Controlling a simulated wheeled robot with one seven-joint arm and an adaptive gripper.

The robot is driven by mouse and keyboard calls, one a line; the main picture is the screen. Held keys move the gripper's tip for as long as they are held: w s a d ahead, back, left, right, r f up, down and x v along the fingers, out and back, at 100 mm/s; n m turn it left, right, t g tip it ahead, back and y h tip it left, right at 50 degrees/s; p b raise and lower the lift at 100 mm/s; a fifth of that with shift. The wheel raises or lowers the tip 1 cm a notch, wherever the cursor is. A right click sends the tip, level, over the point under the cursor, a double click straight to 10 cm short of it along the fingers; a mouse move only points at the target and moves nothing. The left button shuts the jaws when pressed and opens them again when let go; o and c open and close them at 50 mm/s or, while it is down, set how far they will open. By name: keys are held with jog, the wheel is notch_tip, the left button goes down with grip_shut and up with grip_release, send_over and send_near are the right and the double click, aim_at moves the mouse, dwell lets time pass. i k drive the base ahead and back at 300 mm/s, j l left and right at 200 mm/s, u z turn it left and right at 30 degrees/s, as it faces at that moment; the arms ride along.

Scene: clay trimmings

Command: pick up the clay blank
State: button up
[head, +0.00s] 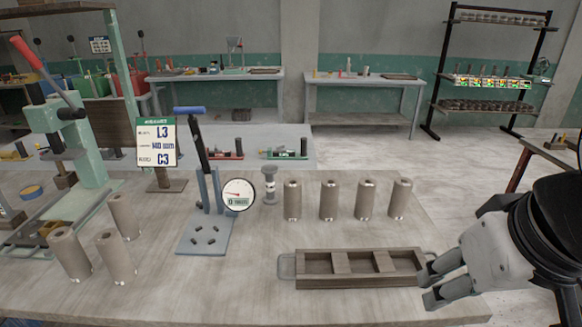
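Several brown-grey clay cylinders stand upright on the table. A row of them is right of centre, with the rightmost clay blank (398,199) closest to my arm. Another group, including one clay blank (116,257), stands at the left. I cannot tell which one the task means. My gripper (426,287) is at the lower right, its fingers apart with nothing between them. The fingertips overlap the right end of a wooden tray in the picture; I cannot tell whether they touch it. The gripper is in front of and to the right of the row, apart from every cylinder.
The wooden tray (343,283) has empty-looking compartments. A blue-handled press (207,245) with a round dial (238,194) stands at centre-left, beside a small grey spool-shaped piece (269,184). A green lever press (86,165) and a sign (157,142) are further left. Bare tabletop lies between tray and row.

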aim_at(292, 187)
jog(key=i+j, duration=0.7)
jog(key=j, duration=0.2)
